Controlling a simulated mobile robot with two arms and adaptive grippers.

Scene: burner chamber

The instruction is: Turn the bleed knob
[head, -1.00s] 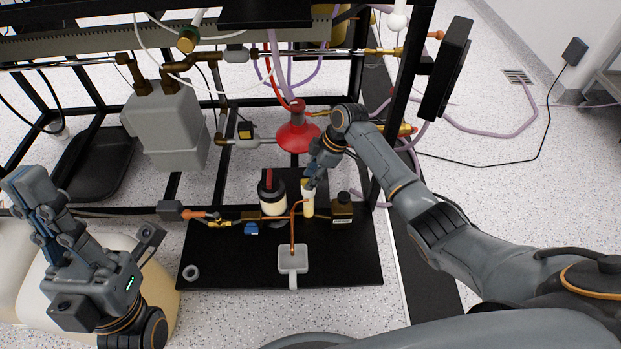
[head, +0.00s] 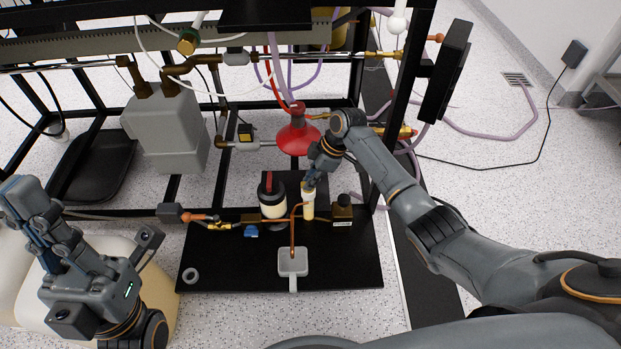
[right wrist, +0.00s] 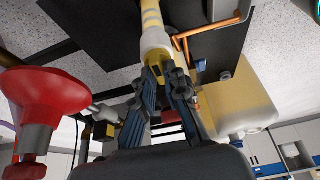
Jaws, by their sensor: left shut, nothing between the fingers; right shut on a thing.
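A slim cream cylinder (head: 308,207) stands upright on the black base board (head: 345,265). My right gripper (head: 309,182) is at its upper end. In the right wrist view, my right gripper (right wrist: 166,77) is shut on a small yellow knob (right wrist: 161,66) next to the white collar (right wrist: 155,42) of the cylinder. I take this to be the bleed knob; the fingers partly cover it, and its turned angle cannot be told. My left gripper (head: 25,200) is shut and empty at the far left, well away from the cylinder.
A red funnel-shaped part (head: 297,138) hangs close behind my right gripper. A black and cream canister (head: 272,196) stands just left of the cylinder, and a dark box (head: 342,207) to its right. Black frame posts (head: 402,85) stand close to my right arm.

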